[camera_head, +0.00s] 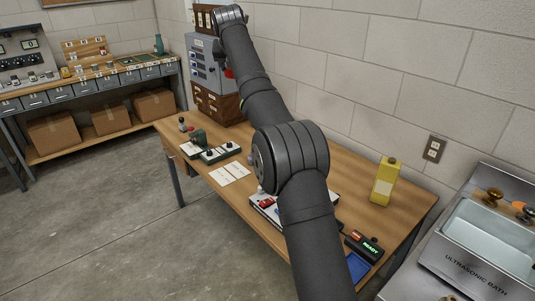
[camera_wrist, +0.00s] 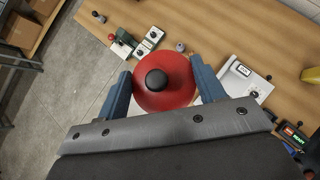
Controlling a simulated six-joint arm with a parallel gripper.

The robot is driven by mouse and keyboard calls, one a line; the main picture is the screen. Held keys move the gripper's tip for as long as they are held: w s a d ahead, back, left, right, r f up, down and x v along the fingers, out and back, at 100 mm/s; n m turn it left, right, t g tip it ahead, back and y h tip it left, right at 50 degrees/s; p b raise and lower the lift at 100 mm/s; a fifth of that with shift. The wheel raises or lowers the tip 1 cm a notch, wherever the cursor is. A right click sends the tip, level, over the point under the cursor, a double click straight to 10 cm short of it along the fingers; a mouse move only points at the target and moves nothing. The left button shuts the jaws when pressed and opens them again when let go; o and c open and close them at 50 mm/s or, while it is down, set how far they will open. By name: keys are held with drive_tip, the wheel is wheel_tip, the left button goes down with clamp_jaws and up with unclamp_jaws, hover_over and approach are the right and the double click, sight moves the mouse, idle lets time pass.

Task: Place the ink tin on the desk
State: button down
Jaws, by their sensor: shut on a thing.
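My gripper (camera_wrist: 160,72) is shut on a round red tin (camera_wrist: 163,92) with a black knob on top, apparently the ink tin. Its two blue fingers press on opposite sides of the tin. In the head view only a sliver of the red tin (camera_head: 229,73) shows beside my arm, near the grey cabinet; the fingers are hidden there. The wooden desk (camera_head: 342,176) stands along the block wall. In the wrist view the desk (camera_wrist: 205,25) lies below and beyond the tin, which appears to be held above it.
On the desk are a yellow can (camera_head: 385,182), a small device with a lit display (camera_head: 363,246), white cards (camera_head: 229,173) and green-and-white items (camera_head: 219,152). A grey cabinet (camera_head: 203,65) stands at its far end. Bare wood shows left of the yellow can.

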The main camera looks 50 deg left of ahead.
wheel_tip(320, 180, down, 50)
drive_tip(key=shift+f, duration=0.1)
idle(0.4)
drive_tip(key=c, duration=0.6)
unclamp_jaws()
drive_tip(key=shift+s+f, duration=0.1)
drive_tip(key=v, duration=1.2)
drive_tip(key=x, duration=1.2)
